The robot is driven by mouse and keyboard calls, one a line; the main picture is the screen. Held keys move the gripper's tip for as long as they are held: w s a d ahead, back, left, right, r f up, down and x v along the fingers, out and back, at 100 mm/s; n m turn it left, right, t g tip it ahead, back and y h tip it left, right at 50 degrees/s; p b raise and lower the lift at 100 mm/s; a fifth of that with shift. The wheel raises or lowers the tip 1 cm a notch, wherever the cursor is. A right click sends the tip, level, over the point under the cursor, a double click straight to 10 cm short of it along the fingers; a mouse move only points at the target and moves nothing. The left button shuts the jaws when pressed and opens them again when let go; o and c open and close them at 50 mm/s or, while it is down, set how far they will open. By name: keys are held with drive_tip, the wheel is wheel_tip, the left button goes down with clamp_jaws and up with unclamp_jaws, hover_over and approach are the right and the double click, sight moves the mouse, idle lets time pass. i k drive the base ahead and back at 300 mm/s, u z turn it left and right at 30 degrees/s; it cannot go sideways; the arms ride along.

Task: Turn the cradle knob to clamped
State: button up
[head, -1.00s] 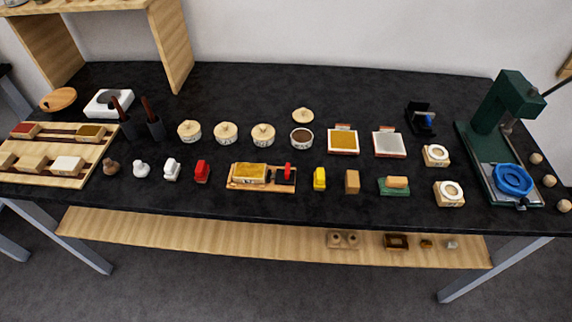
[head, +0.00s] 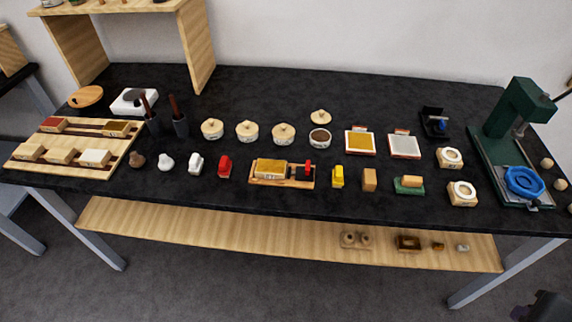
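The cradle (head: 258,181) is a low wooden base in the front middle of the black table. A gold-topped block (head: 271,169) sits on its left part. A red knob (head: 308,168) stands at its right end, beside a dark part. The knob is too small to tell which setting it is at. A dark piece at the lower right corner, cut off by the edge, seems to be part of my arm or gripper (head: 540,308). It is far from the cradle, and its fingers cannot be made out.
A yellow block (head: 338,177) stands close right of the cradle, and a red piece (head: 225,167) stands to its left. Lidded pots (head: 284,133) stand behind. A green press (head: 508,110) is at the right. A wooden shelf (head: 200,229) runs below the table (head: 330,205).

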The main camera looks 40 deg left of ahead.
sight(306, 172)
drive_tip(key=u, duration=2.4)
drive_tip(key=i, duration=1)
drive_tip(key=u, duration=0.05)
